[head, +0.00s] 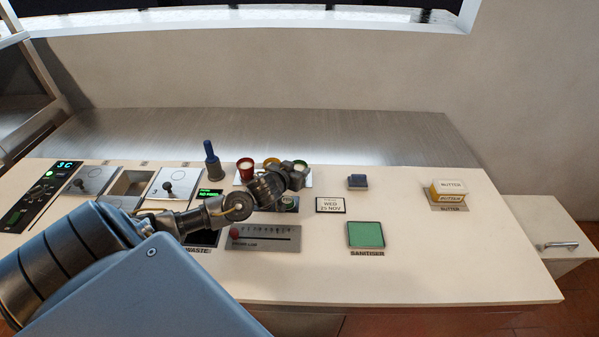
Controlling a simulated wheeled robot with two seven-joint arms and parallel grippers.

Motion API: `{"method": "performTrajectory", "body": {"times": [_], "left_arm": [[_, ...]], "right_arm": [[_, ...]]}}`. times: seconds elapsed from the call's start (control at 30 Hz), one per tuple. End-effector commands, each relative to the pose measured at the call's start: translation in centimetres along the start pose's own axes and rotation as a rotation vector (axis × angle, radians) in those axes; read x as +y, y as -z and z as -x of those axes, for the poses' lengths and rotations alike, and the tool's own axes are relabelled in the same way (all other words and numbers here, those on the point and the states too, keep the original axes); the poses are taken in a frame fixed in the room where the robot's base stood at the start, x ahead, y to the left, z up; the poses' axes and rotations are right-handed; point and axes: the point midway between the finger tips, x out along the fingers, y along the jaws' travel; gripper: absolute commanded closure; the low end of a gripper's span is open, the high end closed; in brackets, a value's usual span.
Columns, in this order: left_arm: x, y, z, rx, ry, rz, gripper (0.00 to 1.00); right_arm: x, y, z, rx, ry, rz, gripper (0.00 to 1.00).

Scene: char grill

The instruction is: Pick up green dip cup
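The green dip cup (301,164) stands at the right end of a row of cups on a pale tray (307,184). Its pale top shows, and its lower part is hidden behind my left gripper. My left gripper (295,171) is right at the front of the green cup. Its fingertips are too small and covered to tell whether they are open, or whether they touch the cup. The yellow dip cup (271,163) is in the middle, partly covered by my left arm. The red dip cup (245,169) is at the left. My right gripper is not in view.
A blue-handled tool (211,160) stands upright left of the cups. The counter's front right (450,260) is clear.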

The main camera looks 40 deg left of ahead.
Motion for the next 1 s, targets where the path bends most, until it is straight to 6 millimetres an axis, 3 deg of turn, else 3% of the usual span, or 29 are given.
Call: {"method": "performTrajectory", "body": {"times": [0.1, 0.47, 0.77, 1.0], "left_arm": [[0.0, 0.0, 0.0, -0.001, 0.001, 0.000, 0.78], [-0.1, 0.1, 0.1, 0.000, 0.001, 0.000, 0.78], [-0.1, 3.1, 1.3, 0.005, 0.001, 0.000, 0.78], [-0.1, 6.3, 7.7, 0.002, -0.001, -0.005, 0.78]], "right_arm": [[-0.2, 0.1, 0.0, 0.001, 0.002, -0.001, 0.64], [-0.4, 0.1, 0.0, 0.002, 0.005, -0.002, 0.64], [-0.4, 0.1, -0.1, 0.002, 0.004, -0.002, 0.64], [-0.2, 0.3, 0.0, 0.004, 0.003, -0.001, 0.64]]}}
